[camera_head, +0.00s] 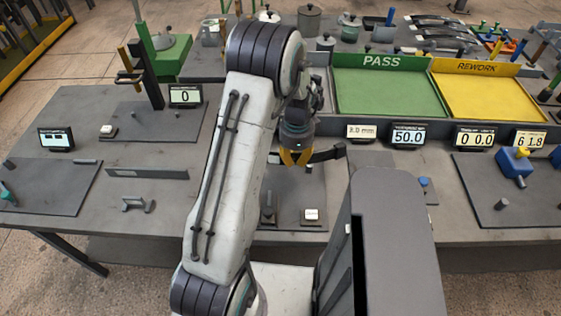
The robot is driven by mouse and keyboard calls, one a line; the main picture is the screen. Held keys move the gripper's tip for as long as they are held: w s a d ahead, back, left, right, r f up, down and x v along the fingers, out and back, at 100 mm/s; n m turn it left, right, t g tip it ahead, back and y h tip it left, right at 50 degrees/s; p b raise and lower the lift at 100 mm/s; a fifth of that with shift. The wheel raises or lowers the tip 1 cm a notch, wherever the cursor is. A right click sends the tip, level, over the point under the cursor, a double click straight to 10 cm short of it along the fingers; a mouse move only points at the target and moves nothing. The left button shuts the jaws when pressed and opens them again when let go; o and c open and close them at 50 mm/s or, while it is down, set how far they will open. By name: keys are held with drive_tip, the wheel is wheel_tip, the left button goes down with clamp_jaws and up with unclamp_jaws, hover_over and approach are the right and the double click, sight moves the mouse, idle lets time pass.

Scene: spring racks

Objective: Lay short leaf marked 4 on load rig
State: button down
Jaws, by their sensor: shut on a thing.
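My gripper (296,157), with yellow fingers, hangs over the middle of the bench, right of my white arm. It is shut on a short dark strip (328,154) that sticks out to its right, which looks like the short leaf. The strip is held above the bench, and no mark 4 can be read on it. Below the gripper is a dark plate (290,188) with small posts and a small white-faced block (312,215). I cannot tell for sure which fixture is the load rig. My arm hides part of the bench.
Behind stand a green PASS tray (388,112) and a yellow REWORK tray (475,113). Displays, including one reading 50.0 (408,135), line the bench. A green press (160,55) stands at back left. A blue-and-yellow device (514,165) is at right. A flat bar (147,174) lies at left.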

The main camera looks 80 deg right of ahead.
sight(312, 159)
drive_tip(key=s+r, duration=0.1)
drive_tip(key=s+r+p, duration=0.1)
drive_tip(key=s, duration=0.1)
drive_tip(key=s+d+r, duration=0.1)
drive_tip(key=shift+s+p, duration=0.35)
drive_tip(key=shift+s, duration=0.1)
